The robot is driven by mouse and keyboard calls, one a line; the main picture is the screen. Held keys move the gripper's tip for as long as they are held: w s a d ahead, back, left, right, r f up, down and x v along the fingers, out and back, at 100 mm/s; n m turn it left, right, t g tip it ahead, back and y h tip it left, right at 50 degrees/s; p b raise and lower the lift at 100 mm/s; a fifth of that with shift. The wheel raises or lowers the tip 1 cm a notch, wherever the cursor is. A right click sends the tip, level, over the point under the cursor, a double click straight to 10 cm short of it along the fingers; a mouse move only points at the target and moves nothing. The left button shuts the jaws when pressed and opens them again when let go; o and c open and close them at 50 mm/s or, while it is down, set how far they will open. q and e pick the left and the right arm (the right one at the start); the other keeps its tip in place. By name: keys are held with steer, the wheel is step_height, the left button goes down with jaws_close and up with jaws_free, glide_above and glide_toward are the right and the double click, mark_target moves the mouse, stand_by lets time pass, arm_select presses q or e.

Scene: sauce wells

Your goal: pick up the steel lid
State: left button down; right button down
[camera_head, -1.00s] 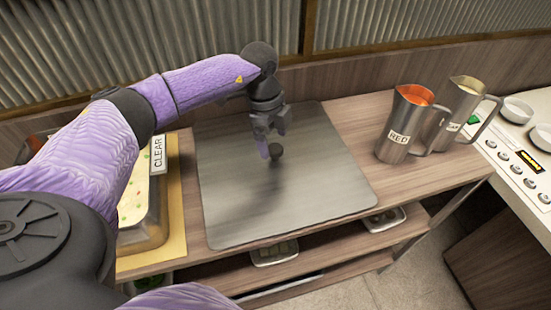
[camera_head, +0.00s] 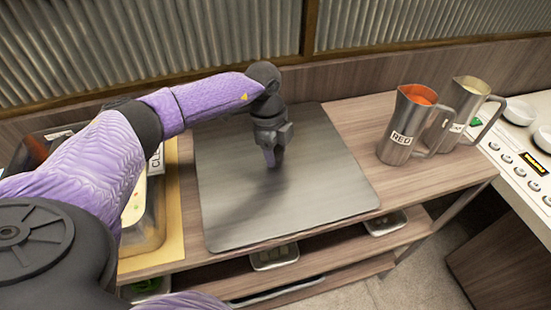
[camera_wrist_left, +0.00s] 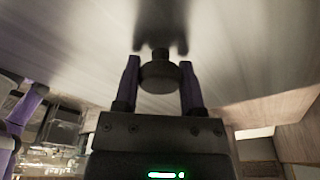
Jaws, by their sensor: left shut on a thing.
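The steel lid (camera_head: 310,195) is a large flat square sheet lying over the counter, with a small dark round knob near its middle. My left gripper (camera_head: 273,161) points down at the lid from above and hides the knob in the head view. In the left wrist view the knob (camera_wrist_left: 160,77) sits between the two purple fingers of the left gripper (camera_wrist_left: 160,80), which is shut on it. The lid (camera_wrist_left: 235,60) spreads behind the knob there. I see no clear gap between lid and counter. My right gripper does not show.
Two steel pitchers stand right of the lid: one labelled RED (camera_head: 404,135) with red sauce, another (camera_head: 463,112) with pale sauce. A container (camera_head: 150,225) on a yellow board is at the left, partly behind my arm. A white appliance (camera_head: 515,150) is far right. Shelves lie below.

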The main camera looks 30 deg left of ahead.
mark_target(276, 150)
arm_select(q)
step_height(276, 150, up, 8)
steer(key=p, duration=0.2)
steer(key=shift+s+d+f+p, duration=0.1)
steer(key=shift+d+f+p, duration=0.1)
steer(key=shift+p, duration=0.15)
steer(key=s+d+p, duration=0.2)
steer(key=s+d, duration=1)
steer(key=d, duration=0.3)
steer(key=shift+s+f, duration=0.3)
steer(key=shift+s, duration=0.1)
steer(key=shift+a, duration=0.1)
